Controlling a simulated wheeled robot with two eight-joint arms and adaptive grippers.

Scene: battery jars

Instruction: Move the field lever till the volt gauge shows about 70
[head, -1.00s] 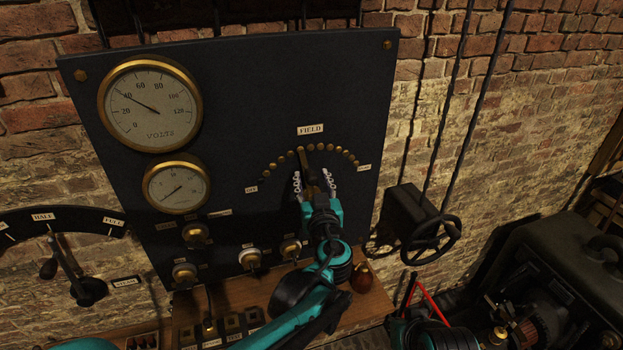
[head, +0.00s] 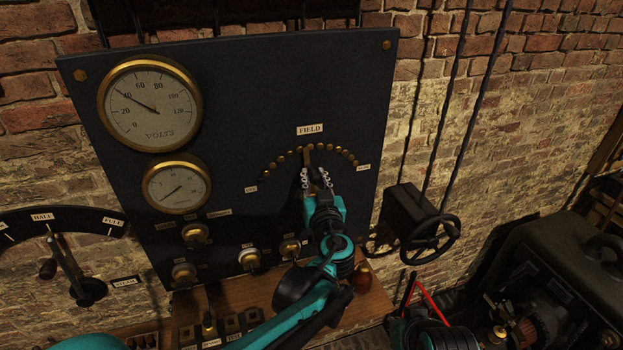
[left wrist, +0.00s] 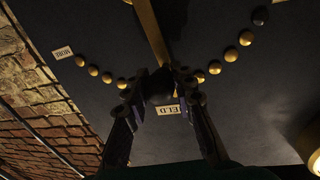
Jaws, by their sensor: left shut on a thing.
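The volt gauge (head: 150,106) is the upper brass-rimmed dial on the dark panel; its needle points at about 40. The brass field lever (head: 306,156) points up at the middle of an arc of brass studs, under the FIELD label (head: 310,130). The fingers hide part of the knob. My right gripper does not show.
A smaller gauge (head: 176,188) is below the volt gauge. A handwheel (head: 430,238) stands right of the panel. The panel right of the lever is clear.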

